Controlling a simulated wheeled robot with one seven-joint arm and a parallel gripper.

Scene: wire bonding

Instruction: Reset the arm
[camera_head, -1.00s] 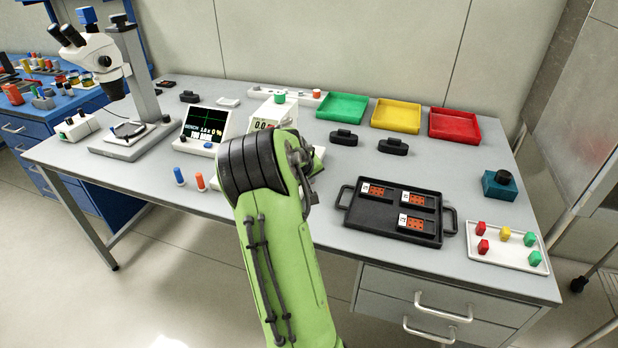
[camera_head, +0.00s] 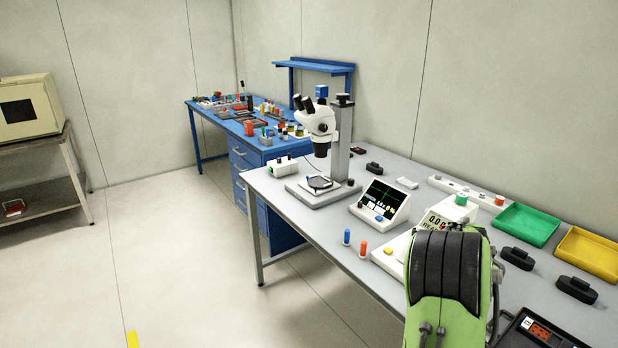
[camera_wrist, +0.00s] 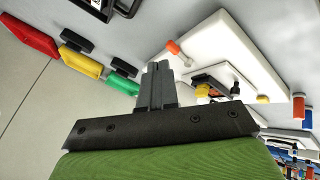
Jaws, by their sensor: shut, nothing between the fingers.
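My gripper (camera_wrist: 157,85) shows in the wrist view with its two grey fingers together and nothing between them. In that view it stands out in front of the bench, with a white device (camera_wrist: 225,50) to the right of the fingertips. In the head view my green arm is at the lower right, in front of the bench, and hides part of a white device with a display (camera_head: 440,218). The gripper itself is hidden in the head view.
The grey bench (camera_head: 330,225) bears a microscope (camera_head: 318,125), a monitor (camera_head: 382,202), blue and orange pegs, a green tray (camera_head: 526,224), a yellow tray (camera_head: 590,255) and a black tray (camera_head: 545,330). A blue bench (camera_head: 235,125) stands behind. The floor at left is clear.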

